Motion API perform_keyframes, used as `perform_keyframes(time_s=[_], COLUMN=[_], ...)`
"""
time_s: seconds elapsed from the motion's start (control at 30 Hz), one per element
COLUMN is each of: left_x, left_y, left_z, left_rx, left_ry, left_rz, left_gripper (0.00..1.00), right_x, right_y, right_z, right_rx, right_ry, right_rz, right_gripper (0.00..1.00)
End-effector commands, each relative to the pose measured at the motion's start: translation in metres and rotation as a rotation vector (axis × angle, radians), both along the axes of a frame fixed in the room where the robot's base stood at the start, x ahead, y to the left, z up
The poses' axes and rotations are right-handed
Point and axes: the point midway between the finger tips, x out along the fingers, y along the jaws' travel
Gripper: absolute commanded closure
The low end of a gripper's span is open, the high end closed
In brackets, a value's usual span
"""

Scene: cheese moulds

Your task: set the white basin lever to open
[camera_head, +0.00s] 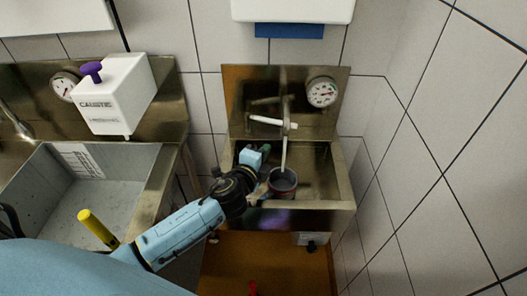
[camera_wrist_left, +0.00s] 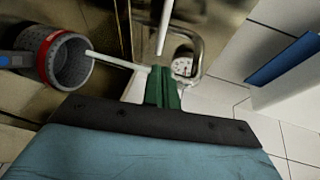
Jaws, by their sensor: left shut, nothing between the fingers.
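The basin's white tap has a short lever arm (camera_head: 266,120) pointing left and a long spout (camera_head: 284,150) reaching down to a dark mug (camera_head: 282,181) with a red band. In the left wrist view, a white rod (camera_wrist_left: 165,27) that looks like the lever stands beyond the fingertips. The spout also shows there (camera_wrist_left: 118,62), beside the mug (camera_wrist_left: 70,58). My left gripper (camera_head: 266,149) is over the basin, below the lever, its fingers mostly hidden in the head view. Its green fingers (camera_wrist_left: 164,76) are shut, with nothing between them. My right gripper is not in view.
A round gauge (camera_head: 321,92) is on the metal back panel, right of the tap. A white box with a blue lower edge (camera_head: 289,30) hangs above. A white caustic container (camera_head: 116,94) with a purple knob stands left, by a larger sink (camera_head: 120,190). A tiled wall closes the right.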

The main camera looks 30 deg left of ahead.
Motion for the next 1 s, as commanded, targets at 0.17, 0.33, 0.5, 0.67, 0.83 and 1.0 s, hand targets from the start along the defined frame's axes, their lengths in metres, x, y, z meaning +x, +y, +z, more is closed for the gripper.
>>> perform_keyframes(time_s=[0.17, 0.33, 0.5, 0.67, 0.83, 1.0], left_x=[-0.005, -0.005, -0.006, -0.008, -0.009, -0.007], left_y=[-0.001, -0.002, -0.001, 0.001, 0.003, 0.004], left_z=[-0.003, -0.011, -0.020, -0.026, -0.030, -0.031], left_rx=[0.102, 0.432, 0.842, 1.196, 1.449, 1.545], left_ry=[-0.001, -0.002, 0.012, 0.040, 0.070, 0.082], left_rz=[-0.013, -0.053, -0.095, -0.128, -0.151, -0.161], left_gripper=[1.00, 1.00, 1.00, 1.00, 1.00, 1.00], right_x=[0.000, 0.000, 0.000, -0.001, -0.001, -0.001], right_y=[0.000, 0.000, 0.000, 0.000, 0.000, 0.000], right_z=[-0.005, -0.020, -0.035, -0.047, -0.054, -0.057], right_rx=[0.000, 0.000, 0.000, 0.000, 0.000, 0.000], right_ry=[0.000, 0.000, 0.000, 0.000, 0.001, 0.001], right_rz=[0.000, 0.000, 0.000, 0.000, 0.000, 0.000], right_gripper=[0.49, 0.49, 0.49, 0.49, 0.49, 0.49])
